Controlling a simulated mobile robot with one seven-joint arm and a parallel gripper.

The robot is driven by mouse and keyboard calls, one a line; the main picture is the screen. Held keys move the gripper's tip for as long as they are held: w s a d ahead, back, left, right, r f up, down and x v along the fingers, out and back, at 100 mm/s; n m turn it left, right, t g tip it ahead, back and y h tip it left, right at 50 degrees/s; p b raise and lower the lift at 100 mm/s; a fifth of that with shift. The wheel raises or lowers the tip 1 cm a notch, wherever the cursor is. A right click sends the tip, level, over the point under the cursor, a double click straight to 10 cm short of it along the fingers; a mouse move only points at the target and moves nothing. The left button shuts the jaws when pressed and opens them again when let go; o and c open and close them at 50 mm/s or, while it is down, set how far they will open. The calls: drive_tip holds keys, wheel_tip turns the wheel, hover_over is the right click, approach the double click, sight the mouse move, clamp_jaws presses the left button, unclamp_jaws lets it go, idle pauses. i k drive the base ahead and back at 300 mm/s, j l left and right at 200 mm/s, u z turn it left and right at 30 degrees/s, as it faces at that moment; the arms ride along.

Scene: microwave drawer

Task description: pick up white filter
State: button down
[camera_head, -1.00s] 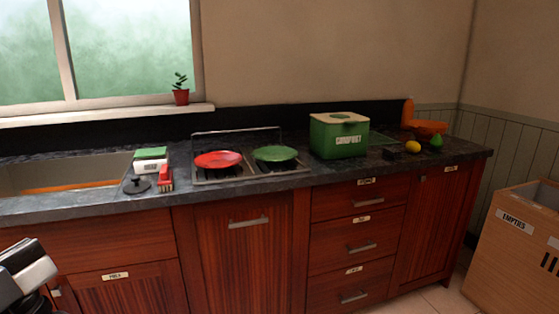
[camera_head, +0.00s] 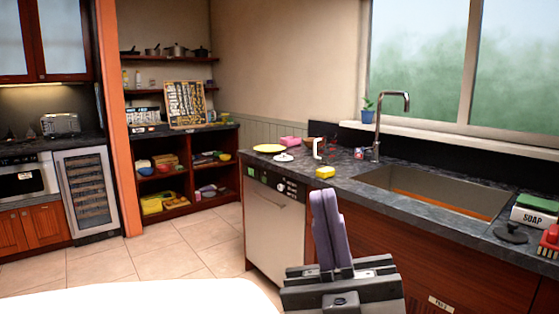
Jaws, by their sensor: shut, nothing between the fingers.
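My gripper (camera_head: 325,195) is in the lower middle, in front of the sink counter, with its fingers together and pointing up. It holds nothing. A small white upright item (camera_head: 317,148) stands on the counter left of the sink, beyond my gripper. A low white item with a dark top (camera_head: 283,157) lies to its left. I cannot tell whether either one is the white filter. My gripper is apart from both.
A yellow plate (camera_head: 269,148), a pink item (camera_head: 290,142) and a yellow sponge-like block (camera_head: 325,172) are on the counter. The faucet (camera_head: 378,130) rises by the sink (camera_head: 430,190). Shelves (camera_head: 165,180) stand at the back left. Tiled floor (camera_head: 180,255) is clear at left.

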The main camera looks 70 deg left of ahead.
sight(283, 158)
drive_tip(key=u, duration=2)
drive_tip(key=i+j, duration=0.1)
drive_tip(key=i, duration=0.35)
drive_tip(key=i+j+z, duration=0.15)
drive_tip(key=i, duration=0.35)
drive_tip(key=i+j, duration=0.1)
drive_tip(key=i, duration=0.35)
drive_tip(key=i+j+z, duration=0.15)
drive_tip(key=i, duration=0.35)
drive_tip(key=i+j, duration=0.2)
drive_tip(key=i, duration=0.25)
drive_tip(key=i+z, duration=0.1)
drive_tip(key=i, duration=1.05)
